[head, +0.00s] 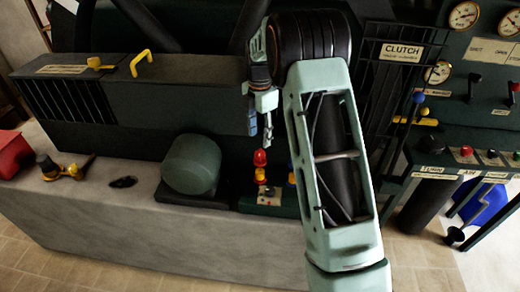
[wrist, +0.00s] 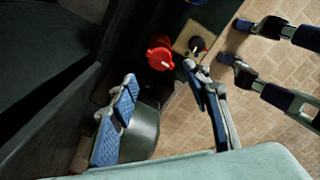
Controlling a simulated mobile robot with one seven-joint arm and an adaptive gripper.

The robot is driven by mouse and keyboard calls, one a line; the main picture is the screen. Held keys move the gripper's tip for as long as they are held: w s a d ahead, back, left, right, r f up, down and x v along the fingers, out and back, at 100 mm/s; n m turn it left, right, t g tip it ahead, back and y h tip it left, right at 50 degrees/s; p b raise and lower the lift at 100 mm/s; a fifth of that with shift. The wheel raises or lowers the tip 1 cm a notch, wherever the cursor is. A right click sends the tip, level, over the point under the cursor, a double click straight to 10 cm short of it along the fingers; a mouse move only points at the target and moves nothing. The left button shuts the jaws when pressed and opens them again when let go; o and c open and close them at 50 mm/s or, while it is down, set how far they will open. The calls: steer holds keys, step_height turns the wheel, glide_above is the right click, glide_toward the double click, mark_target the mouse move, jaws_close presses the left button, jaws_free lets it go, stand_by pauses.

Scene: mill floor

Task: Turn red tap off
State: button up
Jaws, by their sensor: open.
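The red tap (head: 260,158) stands on a small dark green base with a yellow part below it, in the middle of the head view. In the wrist view the red tap (wrist: 160,57) is a red round handle with a small white mark. My gripper (head: 259,124) points down just above the tap in the head view. In the wrist view my gripper (wrist: 159,76) has its two blue-padded fingers spread apart, with nothing between them. The tap lies just beyond the fingertips, and I see no contact. Which way its handle is turned is hard to tell.
A green rounded motor housing (head: 190,164) stands left of the tap. A light panel with a dark knob (wrist: 197,44) sits beside the tap. A CLUTCH sign (head: 402,52) hangs on the grille at right.

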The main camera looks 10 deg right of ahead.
mark_target(260, 153)
step_height(260, 153, down, 7)
steer(key=shift+f+p, duration=0.1)
steer(key=shift+p, duration=0.4)
steer(key=c, duration=1.2)
